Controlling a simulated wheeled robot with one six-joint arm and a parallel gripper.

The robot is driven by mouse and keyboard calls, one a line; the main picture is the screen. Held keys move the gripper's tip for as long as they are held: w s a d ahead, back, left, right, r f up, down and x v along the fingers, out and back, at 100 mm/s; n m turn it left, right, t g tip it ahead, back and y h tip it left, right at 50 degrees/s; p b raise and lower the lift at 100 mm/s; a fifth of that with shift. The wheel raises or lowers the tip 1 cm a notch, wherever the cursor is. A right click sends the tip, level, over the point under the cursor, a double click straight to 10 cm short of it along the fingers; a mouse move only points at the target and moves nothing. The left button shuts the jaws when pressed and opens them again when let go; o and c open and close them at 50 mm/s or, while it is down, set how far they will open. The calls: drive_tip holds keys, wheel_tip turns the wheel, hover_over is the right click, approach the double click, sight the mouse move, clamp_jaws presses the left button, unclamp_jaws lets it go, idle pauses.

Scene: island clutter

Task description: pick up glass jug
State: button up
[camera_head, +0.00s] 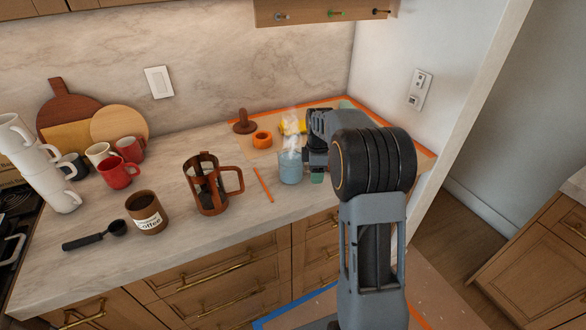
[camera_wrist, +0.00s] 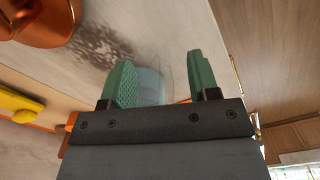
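The glass jug (camera_head: 290,169) stands upright on the counter near its front edge, with a clear upper part and a bluish lower part. My gripper (camera_wrist: 162,77) is open, with its two green fingers spread. In the wrist view the see-through jug (camera_wrist: 151,85) shows between and beyond the fingers, its lower part hidden by the gripper body. In the head view my gripper is just right of the jug, partly hidden by my arm. I cannot tell whether a finger touches the jug.
A brown-framed French press (camera_head: 207,187) stands left of the jug, with an orange pencil (camera_head: 263,185) between them. Behind are an orange tape roll (camera_head: 262,138) and a yellow item (camera_head: 292,123). Mugs (camera_head: 118,172) and a coffee canister (camera_head: 146,213) stand farther left. A wall (camera_head: 400,60) bounds the right.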

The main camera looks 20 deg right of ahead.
clamp_jaws()
idle(0.3)
drive_tip(key=shift+r, duration=0.1)
